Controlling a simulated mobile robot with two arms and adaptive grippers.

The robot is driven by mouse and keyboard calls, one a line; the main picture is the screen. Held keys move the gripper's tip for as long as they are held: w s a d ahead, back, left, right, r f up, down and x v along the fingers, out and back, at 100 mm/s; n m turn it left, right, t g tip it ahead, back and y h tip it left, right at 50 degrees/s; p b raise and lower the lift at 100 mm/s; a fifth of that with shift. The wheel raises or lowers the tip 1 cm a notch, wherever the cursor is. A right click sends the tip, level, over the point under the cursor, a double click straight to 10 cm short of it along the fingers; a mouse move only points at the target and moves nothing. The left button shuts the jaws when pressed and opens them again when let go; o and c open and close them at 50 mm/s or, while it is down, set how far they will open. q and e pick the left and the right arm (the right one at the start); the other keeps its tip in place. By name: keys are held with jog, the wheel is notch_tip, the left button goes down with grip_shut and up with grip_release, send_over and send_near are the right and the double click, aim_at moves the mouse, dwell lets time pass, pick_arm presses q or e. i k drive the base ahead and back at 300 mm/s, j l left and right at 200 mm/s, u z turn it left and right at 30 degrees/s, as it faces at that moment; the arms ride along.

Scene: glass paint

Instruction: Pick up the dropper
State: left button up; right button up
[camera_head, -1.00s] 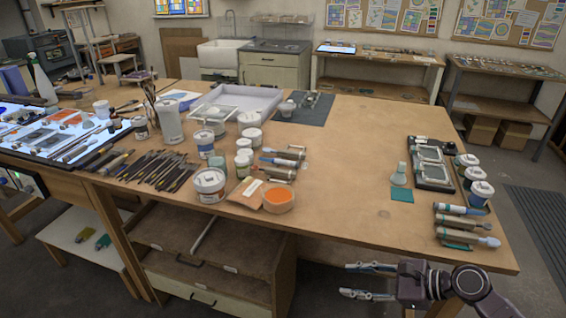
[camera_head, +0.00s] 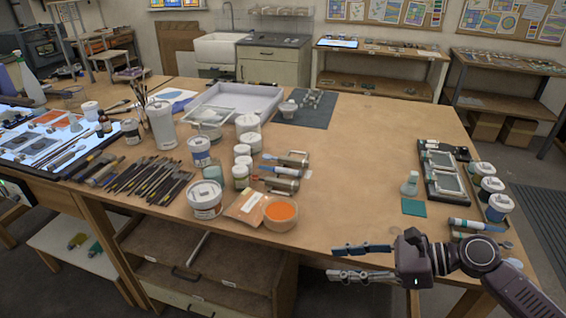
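I cannot tell for certain which item is the dropper. A small clear bottle (camera_head: 410,184) with a narrow top stands upright by a teal square (camera_head: 413,207) on the right part of the table. A small dark brown bottle (camera_head: 104,122) stands at the far left, by the lit panel. My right gripper (camera_head: 361,264) is open and empty, its two fingers apart and pointing left. It is at the table's front edge, nearer to me than the clear bottle and touching nothing visible. My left gripper is not in view.
A black tray (camera_head: 424,160) and several lidded jars (camera_head: 499,207) stand right of the clear bottle, with tubes (camera_head: 476,225) in front. An orange bowl (camera_head: 281,213), jars and many brushes (camera_head: 147,180) fill the left and middle. The wooden table (camera_head: 355,150) is clear between.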

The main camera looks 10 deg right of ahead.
aim_at(275, 170)
jog(key=i, duration=1.15)
